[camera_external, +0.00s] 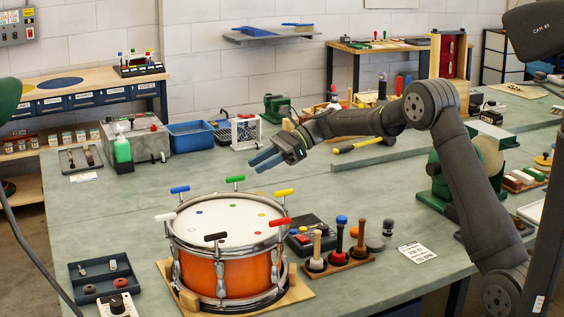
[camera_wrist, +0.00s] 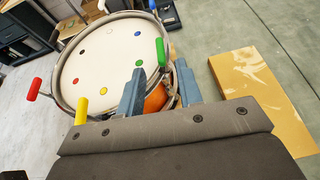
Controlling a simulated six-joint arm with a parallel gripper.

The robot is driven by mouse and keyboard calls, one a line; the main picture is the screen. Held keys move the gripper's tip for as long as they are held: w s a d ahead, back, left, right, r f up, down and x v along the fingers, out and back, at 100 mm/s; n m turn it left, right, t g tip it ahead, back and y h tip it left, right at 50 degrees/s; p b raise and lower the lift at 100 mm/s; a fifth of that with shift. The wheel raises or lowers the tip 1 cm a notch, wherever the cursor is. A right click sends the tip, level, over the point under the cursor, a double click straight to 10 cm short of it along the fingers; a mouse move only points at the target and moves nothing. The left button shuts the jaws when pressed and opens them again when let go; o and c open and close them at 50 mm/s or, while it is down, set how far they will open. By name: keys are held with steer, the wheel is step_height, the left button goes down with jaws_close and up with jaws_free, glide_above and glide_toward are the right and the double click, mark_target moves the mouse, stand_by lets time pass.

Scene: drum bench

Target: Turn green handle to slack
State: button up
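The orange drum (camera_external: 224,272) stands upright with coloured T-handles around its rim and matching dots on its white head. The green handle (camera_external: 235,179) is at the far rim; in the wrist view, the green handle (camera_wrist: 160,52) is upright at the rim. My gripper (camera_external: 264,160) is open and empty, above and right of the green handle in the external view. In the wrist view, the fingertips of my gripper (camera_wrist: 159,68) lie on either side of the green handle's line, with the handle just beyond them. I cannot see contact. The drum also shows in the wrist view (camera_wrist: 102,62).
Nearby handles are blue (camera_external: 180,189), yellow (camera_external: 284,192), red (camera_external: 279,222), black (camera_external: 215,237) and white (camera_external: 165,217). A mallet stand (camera_external: 340,262) is right of the drum. A white-framed fan box (camera_external: 246,132) stands behind my gripper.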

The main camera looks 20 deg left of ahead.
mark_target(229, 183)
steer(key=x, duration=1)
steer(key=shift+c, duration=0.2)
jaws_close()
